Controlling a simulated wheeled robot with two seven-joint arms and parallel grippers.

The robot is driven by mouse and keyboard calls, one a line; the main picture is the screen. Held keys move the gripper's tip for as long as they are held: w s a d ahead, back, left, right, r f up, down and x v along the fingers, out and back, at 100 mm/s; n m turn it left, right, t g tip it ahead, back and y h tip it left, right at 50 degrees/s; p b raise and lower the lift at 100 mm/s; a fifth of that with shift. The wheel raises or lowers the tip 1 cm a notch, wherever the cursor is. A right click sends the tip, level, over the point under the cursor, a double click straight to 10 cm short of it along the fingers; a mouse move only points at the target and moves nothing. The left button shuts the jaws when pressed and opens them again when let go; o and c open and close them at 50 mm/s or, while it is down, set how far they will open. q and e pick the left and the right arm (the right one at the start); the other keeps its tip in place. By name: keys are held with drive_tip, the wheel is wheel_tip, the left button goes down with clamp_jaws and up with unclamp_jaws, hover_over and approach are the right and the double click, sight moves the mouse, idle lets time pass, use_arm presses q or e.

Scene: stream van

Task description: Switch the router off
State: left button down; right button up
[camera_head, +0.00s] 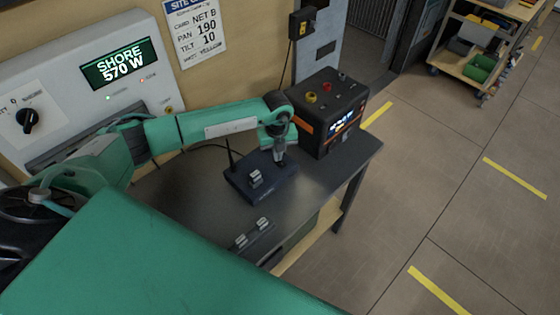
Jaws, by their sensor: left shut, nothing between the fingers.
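The router appears to be the dark box (276,185) with a thin black antenna (230,153), lying on the grey bench. A grey switch (255,178) stands up from its top face; I cannot tell which position it is in. My left gripper (280,160) points down over the router's back right part, to the right of the switch. Its fingers are shut with nothing between them. Whether the fingertips touch the router I cannot tell. My right gripper is not in view.
A black power box (330,130) with red and yellow knobs stands right behind the router. A dark strip with grey switches (250,235) lies nearer on the bench (310,190). A white panel (60,75) reads SHORE 570 W. A cart (470,60) stands far right; the floor between is clear.

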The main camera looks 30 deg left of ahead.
use_arm(q)
wheel_tip(320, 180, up, 6)
drive_tip(key=p, duration=0.3)
drive_tip(key=shift+r+p, duration=0.25)
drive_tip(key=shift+p, duration=0.05)
idle(0.4)
